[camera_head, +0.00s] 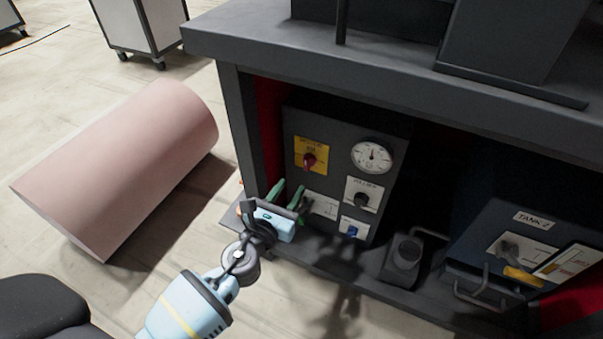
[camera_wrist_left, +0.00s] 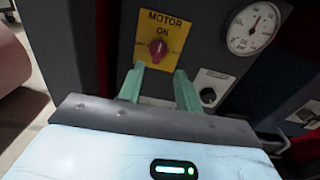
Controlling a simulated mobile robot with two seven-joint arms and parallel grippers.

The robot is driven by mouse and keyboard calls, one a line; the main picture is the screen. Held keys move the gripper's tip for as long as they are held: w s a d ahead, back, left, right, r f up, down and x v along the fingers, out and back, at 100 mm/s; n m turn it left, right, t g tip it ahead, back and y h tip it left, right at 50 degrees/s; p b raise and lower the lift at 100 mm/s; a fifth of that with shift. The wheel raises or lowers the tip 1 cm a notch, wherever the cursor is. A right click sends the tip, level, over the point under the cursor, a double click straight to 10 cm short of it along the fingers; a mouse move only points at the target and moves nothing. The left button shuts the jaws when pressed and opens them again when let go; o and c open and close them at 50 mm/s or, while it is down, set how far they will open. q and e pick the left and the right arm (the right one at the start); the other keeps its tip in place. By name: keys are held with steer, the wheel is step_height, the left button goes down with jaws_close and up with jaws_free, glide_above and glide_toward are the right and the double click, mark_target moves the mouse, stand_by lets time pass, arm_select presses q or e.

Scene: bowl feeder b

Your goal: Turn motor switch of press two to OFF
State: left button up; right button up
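The motor switch (camera_head: 309,160) is a red rotary knob on a yellow plate, on the upper left of a dark control box under the bench. In the left wrist view the motor switch (camera_wrist_left: 158,49) sits under the words MOTOR and ON, and the plate's lower part is partly hidden by a finger. My left gripper (camera_head: 288,192) is open, its two green fingers apart and empty, pointing at the panel below the knob. In the left wrist view the left gripper's fingers (camera_wrist_left: 160,80) end just below the knob, one on each side. My right gripper is not in view.
A round gauge (camera_head: 372,156) and a black knob (camera_head: 362,199) are right of the switch, with a blue switch (camera_head: 351,231) below. The bench top (camera_head: 400,65) overhangs the box. A Tank 2 box (camera_head: 520,235) stands right. A large pink cylinder (camera_head: 120,165) lies left.

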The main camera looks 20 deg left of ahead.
mark_target(306, 165)
arm_select(q)
steer(key=shift+w+a+f, duration=0.1)
steer(key=shift+w+f, duration=0.1)
steer(key=shift+w, duration=0.1)
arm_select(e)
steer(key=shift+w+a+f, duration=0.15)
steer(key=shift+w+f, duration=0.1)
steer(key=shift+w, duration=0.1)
